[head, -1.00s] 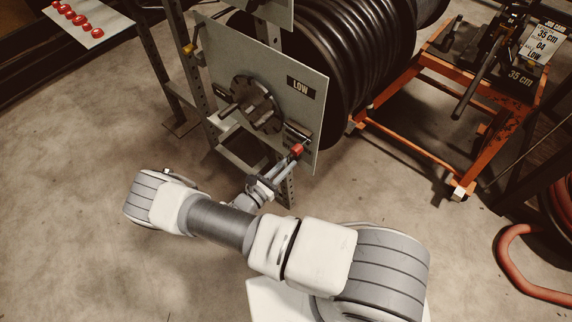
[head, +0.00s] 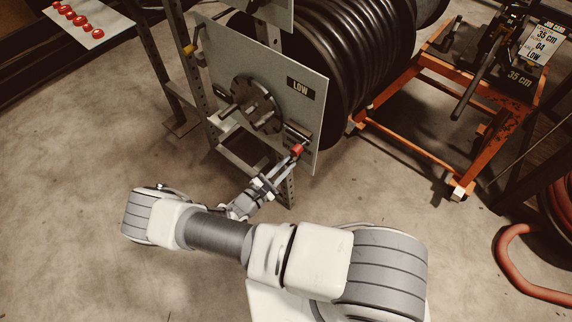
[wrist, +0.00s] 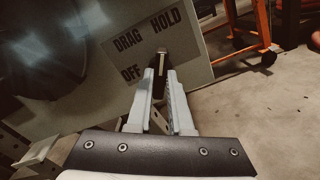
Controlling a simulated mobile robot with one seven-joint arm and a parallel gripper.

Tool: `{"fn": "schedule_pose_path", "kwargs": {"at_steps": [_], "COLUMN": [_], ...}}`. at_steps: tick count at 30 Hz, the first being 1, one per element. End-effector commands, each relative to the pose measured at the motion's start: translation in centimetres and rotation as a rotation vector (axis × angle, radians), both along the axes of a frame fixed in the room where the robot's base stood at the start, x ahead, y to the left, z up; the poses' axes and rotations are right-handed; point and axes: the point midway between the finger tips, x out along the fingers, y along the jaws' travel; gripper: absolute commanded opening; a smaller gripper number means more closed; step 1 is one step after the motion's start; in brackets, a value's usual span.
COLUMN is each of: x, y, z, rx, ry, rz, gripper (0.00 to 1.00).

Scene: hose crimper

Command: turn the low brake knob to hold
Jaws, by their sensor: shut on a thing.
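The low brake panel (head: 265,70), a grey plate marked LOW, stands in front of the hose reel. A small red part (head: 297,150) shows at its lower right, at the tips of my gripper (head: 291,160). In the wrist view my gripper (wrist: 161,76) is shut on the brake knob (wrist: 161,61), a small dark piece with a pale stripe. The labels DRAG, HOLD and OFF are on the panel around it. The stripe points roughly up in the picture, towards HOLD. The fingers hide the lower part of the knob, so its exact setting is hard to tell.
A reel of black hose (head: 350,60) is behind the panel. A round dark hub (head: 250,103) sticks out from it. An orange cart (head: 430,147) stands at the right and an orange hose (head: 515,265) lies at the far right. The floor at the left is clear.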

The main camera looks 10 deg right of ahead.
Motion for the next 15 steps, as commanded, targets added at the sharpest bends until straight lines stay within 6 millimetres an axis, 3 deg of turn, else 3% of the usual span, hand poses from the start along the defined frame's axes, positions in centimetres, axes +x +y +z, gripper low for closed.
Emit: {"fn": "schedule_pose_path", "kwargs": {"at_steps": [10, 11, 15], "x": [-0.06, -0.06, -0.04], "y": [0.02, 0.02, 0.02], "z": [-0.03, -0.03, -0.02], "rx": [0.004, 0.004, 0.003], "ry": [-0.003, -0.003, -0.003], "rz": [-0.002, -0.002, -0.001], "gripper": [0.0, 0.2, 0.46]}}
